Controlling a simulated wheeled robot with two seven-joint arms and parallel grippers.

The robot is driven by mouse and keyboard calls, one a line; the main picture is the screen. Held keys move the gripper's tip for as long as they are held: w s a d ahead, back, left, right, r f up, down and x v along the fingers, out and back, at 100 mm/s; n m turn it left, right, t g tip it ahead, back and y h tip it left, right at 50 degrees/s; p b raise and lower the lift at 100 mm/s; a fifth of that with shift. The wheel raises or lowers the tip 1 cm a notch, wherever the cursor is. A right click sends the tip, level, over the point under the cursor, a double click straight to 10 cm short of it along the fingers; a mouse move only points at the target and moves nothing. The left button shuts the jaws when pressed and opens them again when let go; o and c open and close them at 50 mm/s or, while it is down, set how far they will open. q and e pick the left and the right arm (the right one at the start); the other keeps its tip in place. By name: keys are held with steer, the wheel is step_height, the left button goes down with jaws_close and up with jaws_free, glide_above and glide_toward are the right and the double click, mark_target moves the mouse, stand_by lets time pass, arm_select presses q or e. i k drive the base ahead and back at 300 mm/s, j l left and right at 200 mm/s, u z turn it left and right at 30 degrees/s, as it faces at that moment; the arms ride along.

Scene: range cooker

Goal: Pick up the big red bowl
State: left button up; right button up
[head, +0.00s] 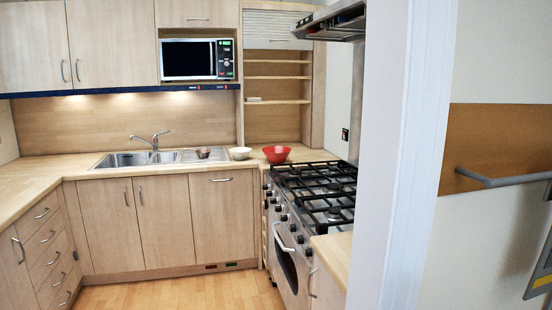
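A white bowl (240,153) stands left of the red one. A small brownish bowl (203,153) sits by the sink (125,160). A white wall edge (397,160) and a grey bar (500,181) stand at right. The wooden floor (180,292) is clear.

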mark_target(274, 154)
steer(key=u, duration=0.45)
steer(key=i+u, duration=0.1)
steer(key=i, duration=5.15)
steer(key=i+l+z, duration=0.2)
steer(key=z, duration=3.1)
